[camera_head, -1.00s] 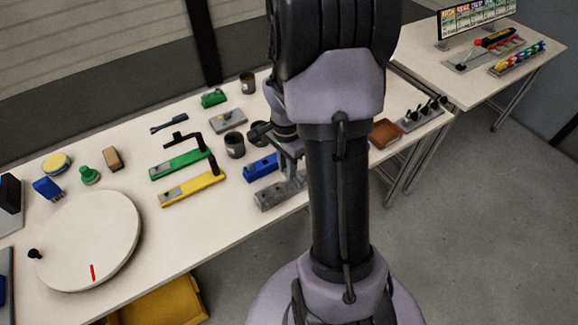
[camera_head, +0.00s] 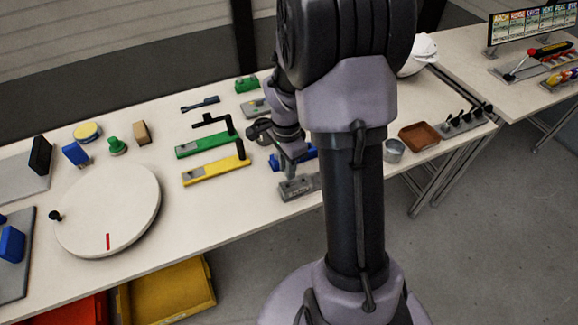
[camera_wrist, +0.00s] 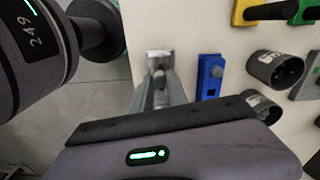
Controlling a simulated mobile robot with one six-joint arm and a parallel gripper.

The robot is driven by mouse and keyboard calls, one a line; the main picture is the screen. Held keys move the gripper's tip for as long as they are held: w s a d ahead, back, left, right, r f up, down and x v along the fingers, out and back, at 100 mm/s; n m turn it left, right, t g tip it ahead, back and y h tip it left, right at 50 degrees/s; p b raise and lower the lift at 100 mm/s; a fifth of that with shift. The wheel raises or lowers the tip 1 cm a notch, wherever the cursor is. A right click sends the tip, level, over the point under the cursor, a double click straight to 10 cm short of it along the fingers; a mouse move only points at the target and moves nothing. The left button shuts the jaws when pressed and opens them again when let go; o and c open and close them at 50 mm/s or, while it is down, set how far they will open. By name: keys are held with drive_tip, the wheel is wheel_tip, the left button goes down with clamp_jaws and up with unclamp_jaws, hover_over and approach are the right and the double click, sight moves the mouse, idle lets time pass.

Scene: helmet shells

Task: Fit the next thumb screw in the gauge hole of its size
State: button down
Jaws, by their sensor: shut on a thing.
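My gripper (camera_head: 292,168) is low over the grey block (camera_head: 299,188) at the table's front edge. In the wrist view its two fingers (camera_wrist: 160,88) are close together on a small grey piece (camera_wrist: 159,76), apparently the thumb screw. Most of that piece is hidden. The pale end of the grey block (camera_wrist: 158,56) shows just beyond the fingertips; I cannot tell whether the screw touches it. A blue block (camera_head: 307,155) lies behind the grey one, partly hidden by my arm.
A yellow bar (camera_head: 212,173) and a green bar (camera_head: 200,147) lie to the left, each with a black upright part. A metal cup (camera_head: 393,150), brown tray (camera_head: 419,136) and rack of black knobs (camera_head: 466,119) are right.

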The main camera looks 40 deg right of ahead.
drive_tip(key=shift+f, duration=0.15)
drive_tip(key=shift+f+b, duration=0.5)
drive_tip(key=shift+b, duration=0.1)
drive_tip(key=shift+f, duration=0.15)
idle(0.3)
drive_tip(key=shift+f+b, duration=0.3)
drive_tip(key=shift+b, duration=0.1)
drive_tip(key=shift+f+b, duration=1.45)
drive_tip(key=shift+f, duration=0.15)
idle(0.9)
drive_tip(key=c, duration=1.2)
unclamp_jaws()
